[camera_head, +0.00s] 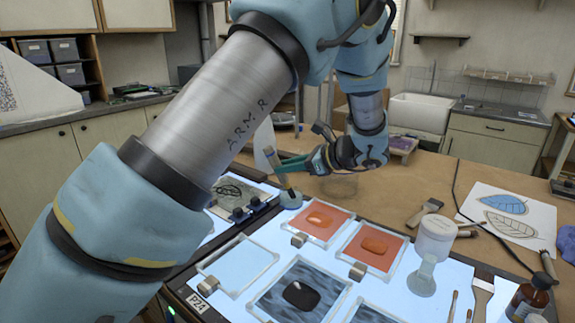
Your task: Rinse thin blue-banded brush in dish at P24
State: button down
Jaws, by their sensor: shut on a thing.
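My gripper (281,166), with teal fingers, is shut on a slim brush (270,153) above the far edge of the light table. A blue band on the brush is not clear. The P24 label (209,284) is on the front left of the light table.
Several brushes, a brown bottle (529,297) and leaf drawings (508,215) lie further right. Bare table (415,185) shows behind.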

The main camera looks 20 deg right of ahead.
aim_at(275, 153)
jog(key=shift+w+d+p, duration=0.35)
jog(key=shift+w+p, duration=0.1)
jog(key=shift+w, duration=0.15)
jog(key=shift+s+a, duration=0.35)
jog(key=shift+s, duration=0.25)
jog(key=shift+w+d, duration=0.3)
jog(key=shift+w, duration=0.3)
jog(key=shift+s+a+p, duration=0.15)
jog(key=shift+s+p, duration=0.15)
jog(key=shift+p, duration=0.05)
jog(key=shift+r, duration=0.1)
dwell(0.4)
jog(key=shift+w+a+r+p, duration=0.15)
jog(key=shift+a+r+p, duration=0.1)
jog(key=shift+r+p, duration=0.25)
jog(key=shift+w+a+r+p, duration=0.15)
jog(key=shift+a+r+p, duration=0.1)
jog(key=shift+r, duration=0.35)
jog(key=shift+w+a+r+p, duration=0.2)
jog(key=shift+r+p, duration=0.2)
jog(key=shift+r, duration=2.35)
jog(key=shift+s, duration=0.1)
